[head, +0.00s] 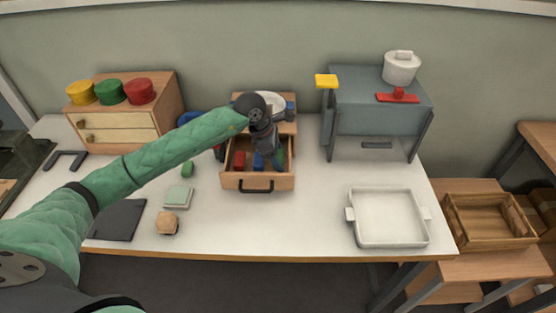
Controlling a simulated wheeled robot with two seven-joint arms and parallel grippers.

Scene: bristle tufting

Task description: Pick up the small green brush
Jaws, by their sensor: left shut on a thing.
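My left gripper (268,155) reaches down into the open drawer (257,183) in the middle of the table. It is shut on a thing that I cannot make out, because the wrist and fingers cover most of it. Blue patches show around the fingertips. A red piece (239,160) lies in the drawer, left of the gripper. A small green object (187,169) lies on the table left of the drawer; it is too small to tell whether it is the brush. My right gripper is out of view.
A pale green block (178,197), a tan block (167,222) and a dark mat (119,219) lie at front left. A wooden cabinet (157,96) with round lids stands at back left. A grey stand (376,115) and a white tray (388,218) are on the right.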

